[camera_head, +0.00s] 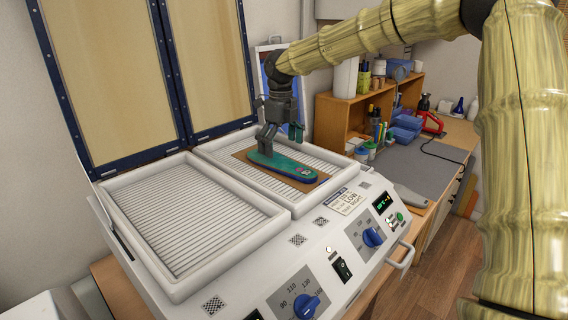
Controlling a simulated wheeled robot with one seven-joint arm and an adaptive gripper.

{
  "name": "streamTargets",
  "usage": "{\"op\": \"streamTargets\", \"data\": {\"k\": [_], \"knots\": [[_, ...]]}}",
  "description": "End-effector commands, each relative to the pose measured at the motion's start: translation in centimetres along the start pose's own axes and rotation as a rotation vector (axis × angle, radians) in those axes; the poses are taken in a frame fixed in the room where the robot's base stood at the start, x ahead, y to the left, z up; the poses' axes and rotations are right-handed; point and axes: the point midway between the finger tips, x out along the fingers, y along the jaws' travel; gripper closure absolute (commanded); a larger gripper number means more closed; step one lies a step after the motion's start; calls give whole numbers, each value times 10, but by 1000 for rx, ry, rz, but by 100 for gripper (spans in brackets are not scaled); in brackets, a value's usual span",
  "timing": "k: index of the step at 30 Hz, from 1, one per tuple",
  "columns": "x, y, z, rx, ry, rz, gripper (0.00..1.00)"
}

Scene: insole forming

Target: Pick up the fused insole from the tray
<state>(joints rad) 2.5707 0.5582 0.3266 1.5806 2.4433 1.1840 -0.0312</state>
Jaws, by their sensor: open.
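The fused insole (270,165) is a teal-green, elongated shape with a small pink and dark mark near its right end. It lies on a brown sheet (314,181) in the right-hand tray (318,152) of the white machine. My gripper (280,143) points down over the insole's left part, with its fingers apart. The fingertips are close to the insole; I cannot tell whether they touch it. Part of the insole's far edge is hidden behind my gripper.
The left-hand tray (182,278) is empty, with a ribbed floor. Two framed lids (105,80) stand open behind. Blue knobs (306,305) line the machine's front. A wooden shelf (338,118), bottles, blue bins and a grey mat (437,158) are on the bench at right.

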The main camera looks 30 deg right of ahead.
Motion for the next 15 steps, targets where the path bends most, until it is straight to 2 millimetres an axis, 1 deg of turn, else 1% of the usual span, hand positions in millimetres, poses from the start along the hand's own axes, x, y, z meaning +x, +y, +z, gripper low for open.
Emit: {"op": "streamTargets", "data": {"k": [6, 9, 15], "knots": [[25, 2, 1, -1, 4, 1, 0], [33, 2, 1, -1, 3, 1, 0], [37, 2, 1, -1, 1, 1, 0]]}}
